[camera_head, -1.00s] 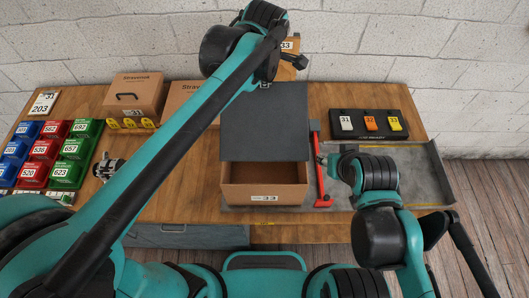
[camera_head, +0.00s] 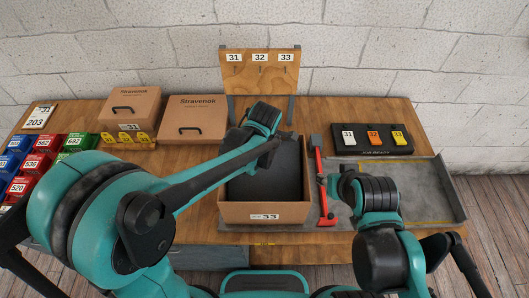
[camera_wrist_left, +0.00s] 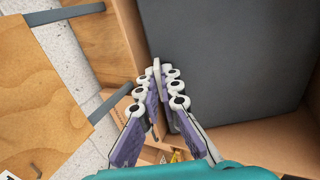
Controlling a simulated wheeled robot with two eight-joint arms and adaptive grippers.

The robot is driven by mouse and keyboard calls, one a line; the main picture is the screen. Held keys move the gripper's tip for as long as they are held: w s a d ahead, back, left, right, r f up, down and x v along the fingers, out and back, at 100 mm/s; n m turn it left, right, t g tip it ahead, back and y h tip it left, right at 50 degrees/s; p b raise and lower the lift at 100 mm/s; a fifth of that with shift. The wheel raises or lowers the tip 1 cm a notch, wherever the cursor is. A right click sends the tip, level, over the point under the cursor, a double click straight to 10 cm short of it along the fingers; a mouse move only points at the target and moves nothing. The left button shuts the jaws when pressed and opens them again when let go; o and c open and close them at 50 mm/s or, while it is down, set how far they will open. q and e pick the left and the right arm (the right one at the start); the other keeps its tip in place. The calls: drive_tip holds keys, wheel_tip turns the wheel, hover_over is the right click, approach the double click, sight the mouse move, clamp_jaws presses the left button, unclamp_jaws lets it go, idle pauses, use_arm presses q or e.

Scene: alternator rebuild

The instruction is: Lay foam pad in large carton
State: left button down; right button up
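The foam pad (camera_head: 262,186) is a dark grey sheet inside the large brown carton (camera_head: 235,212), which is labelled 33. It fills most of the carton's opening. In the left wrist view the pad (camera_wrist_left: 235,60) lies beside and behind the fingertips, with the carton's wall (camera_wrist_left: 265,142) along its edge. My left gripper (camera_wrist_left: 157,66) has its fingertips close together at the pad's edge and appears shut on it. In the head view it is at the carton's back side (camera_head: 287,138). My left forearm hides part of the pad. My right gripper (camera_head: 325,183) is small here; its fingers are unclear.
A red-handled tool (camera_head: 322,190) lies right of the carton. A grey tray (camera_head: 428,195) and a black holder (camera_head: 370,146) with coloured tags stand further right. Two closed Stravenok boxes (camera_head: 192,120) are at back left. A wooden board (camera_head: 258,72) with tags rises behind the carton.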

use_arm(q)
drive_tip(key=shift+f+b, duration=0.55)
drive_tip(key=shift+f, duration=2.25)
drive_tip(key=shift+f, duration=0.1)
drive_tip(key=c, duration=2)
unclamp_jaws()
